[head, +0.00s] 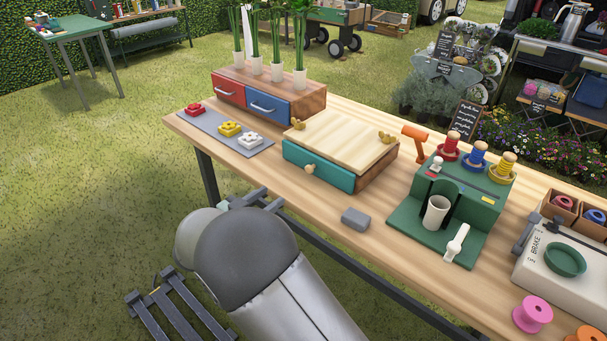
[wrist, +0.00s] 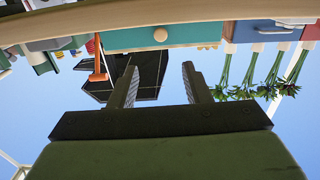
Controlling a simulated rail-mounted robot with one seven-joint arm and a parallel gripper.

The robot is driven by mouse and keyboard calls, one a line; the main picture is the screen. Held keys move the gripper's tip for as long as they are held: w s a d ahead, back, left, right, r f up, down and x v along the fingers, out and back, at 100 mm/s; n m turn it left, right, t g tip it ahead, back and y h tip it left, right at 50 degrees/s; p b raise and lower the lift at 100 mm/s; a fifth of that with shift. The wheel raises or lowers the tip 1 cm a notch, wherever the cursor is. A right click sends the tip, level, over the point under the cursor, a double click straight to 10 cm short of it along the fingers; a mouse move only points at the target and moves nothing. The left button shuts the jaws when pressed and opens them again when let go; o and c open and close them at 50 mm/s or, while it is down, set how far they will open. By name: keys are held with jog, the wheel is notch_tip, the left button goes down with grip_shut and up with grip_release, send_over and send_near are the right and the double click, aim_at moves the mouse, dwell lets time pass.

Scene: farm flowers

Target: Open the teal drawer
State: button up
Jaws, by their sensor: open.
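The teal drawer (head: 318,168) sits in the front of a low wooden box on the table and looks shut. Its round wooden knob (head: 309,168) is on the front face. In the wrist view, which is upside down, the teal drawer (wrist: 205,37) and its knob (wrist: 160,34) are near the top, beyond the fingertips. My gripper (wrist: 159,66) is open and empty, with the knob roughly centred between its fingers in that view but not between them. In the head view my gripper (head: 262,197) is near the table's front edge, apart from the drawer, partly hidden by my arm.
The wooden table (head: 230,166) has a red drawer (head: 228,89) and a blue drawer (head: 269,106) at left. A grey mat (head: 213,122) holds flower-shaped pieces. A grey block (head: 355,218) lies front right of the teal drawer; a green stand (head: 405,227) is further right.

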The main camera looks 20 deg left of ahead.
aim_at(308, 170)
jog(key=x, duration=1.3)
jog(key=shift+w, duration=0.25)
grip_shut()
jog(key=shift+s, duration=0.1)
